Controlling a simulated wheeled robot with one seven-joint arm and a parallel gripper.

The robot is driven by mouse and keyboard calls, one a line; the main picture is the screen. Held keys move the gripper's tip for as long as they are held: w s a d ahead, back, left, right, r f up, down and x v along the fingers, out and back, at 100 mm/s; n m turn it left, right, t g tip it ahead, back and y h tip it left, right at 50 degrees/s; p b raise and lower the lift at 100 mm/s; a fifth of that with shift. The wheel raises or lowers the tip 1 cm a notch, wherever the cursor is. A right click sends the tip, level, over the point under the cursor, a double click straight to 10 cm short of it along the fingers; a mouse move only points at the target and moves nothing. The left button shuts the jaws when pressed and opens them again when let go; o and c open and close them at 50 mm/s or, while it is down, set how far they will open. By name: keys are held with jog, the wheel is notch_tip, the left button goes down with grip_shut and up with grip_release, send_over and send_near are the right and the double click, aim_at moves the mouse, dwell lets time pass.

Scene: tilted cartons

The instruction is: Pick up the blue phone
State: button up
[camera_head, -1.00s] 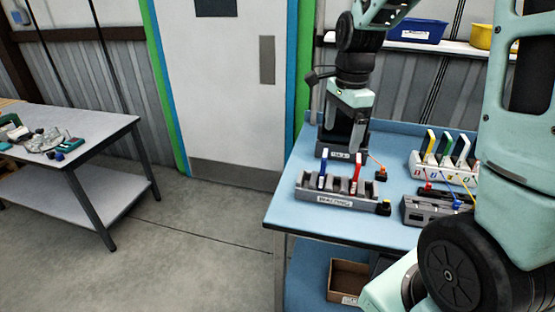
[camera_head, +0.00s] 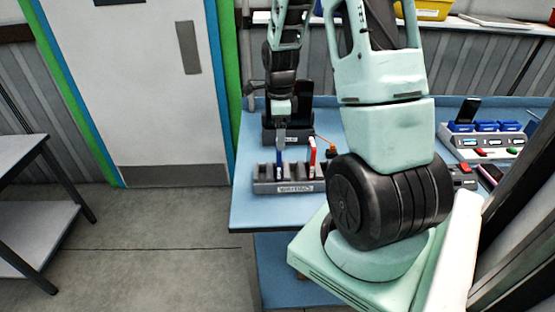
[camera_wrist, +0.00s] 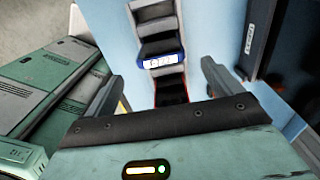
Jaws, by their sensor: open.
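The blue phone (camera_head: 279,165) stands upright in the left part of a grey slotted rack (camera_head: 290,187) labelled "WAITING". A red phone (camera_head: 312,154) stands in the same rack to its right. My gripper (camera_head: 281,143) is open and points down just above the blue phone. In the wrist view, the blue phone's top edge with a white label (camera_wrist: 163,62) lies between the two fingers of my gripper (camera_wrist: 160,88), slightly ahead of the tips. Touch cannot be told. The red phone's edge (camera_wrist: 172,94) shows nearer, partly hidden by my gripper.
The rack stands near the left front of a blue table (camera_head: 250,208). A dark stand (camera_head: 273,128) is close behind it. To the right is a grey station with blue slots (camera_head: 485,142) and an upright dark phone (camera_head: 466,111). A yellow bin (camera_head: 425,10) is on the shelf.

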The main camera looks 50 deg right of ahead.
aim_at(278, 163)
notch_tip(278, 163, down, 8)
jog(key=p, duration=0.3)
jog(key=shift+r, duration=0.25)
jog(key=shift+w, duration=0.1)
jog(key=c, duration=1)
